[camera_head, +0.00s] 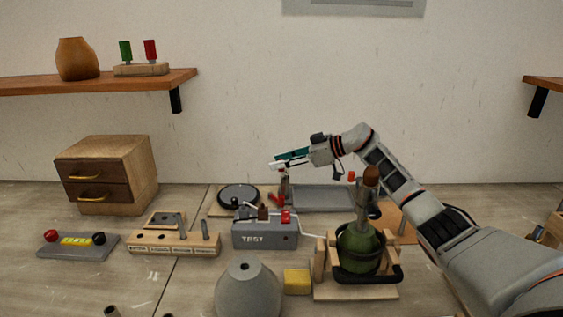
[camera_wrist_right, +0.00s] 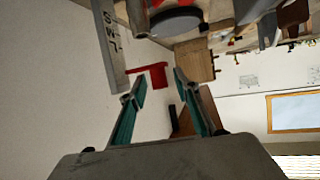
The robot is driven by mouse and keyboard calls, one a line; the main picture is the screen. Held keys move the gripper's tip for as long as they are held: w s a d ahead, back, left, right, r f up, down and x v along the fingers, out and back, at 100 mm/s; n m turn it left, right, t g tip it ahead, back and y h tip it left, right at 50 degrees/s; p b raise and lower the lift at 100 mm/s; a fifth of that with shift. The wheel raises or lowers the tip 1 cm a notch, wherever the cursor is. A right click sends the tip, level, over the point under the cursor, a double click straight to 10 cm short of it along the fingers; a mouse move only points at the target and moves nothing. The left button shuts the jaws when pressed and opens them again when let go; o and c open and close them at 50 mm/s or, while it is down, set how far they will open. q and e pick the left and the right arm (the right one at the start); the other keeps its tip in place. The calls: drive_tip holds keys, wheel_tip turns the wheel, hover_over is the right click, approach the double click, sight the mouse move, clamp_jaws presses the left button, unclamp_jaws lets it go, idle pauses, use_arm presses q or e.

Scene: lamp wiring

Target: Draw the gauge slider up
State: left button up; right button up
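In the right wrist view, a grey bar marked with the letters S, M and L (camera_wrist_right: 110,45) runs down from the top edge. A red L-shaped piece (camera_wrist_right: 150,74), which looks like the gauge slider, lies beside its end. My right gripper (camera_wrist_right: 157,86) is open, with its teal fingers apart and the red piece showing in and beyond the gap. I cannot tell whether they touch. In the head view my right gripper (camera_head: 275,163) is above the back of the bench, and the gauge is not clear there. My left gripper is not in view.
The grey TEST box (camera_head: 265,234) stands in front of the gripper, with a grey tray (camera_head: 322,197) behind it. A green bottle lamp (camera_head: 360,248) stands in a wooden cradle below my right arm. A grey cone shade (camera_head: 247,291) and yellow block (camera_head: 297,281) are nearer.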

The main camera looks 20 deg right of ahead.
drive_tip(key=v, duration=1.2)
idle(0.4)
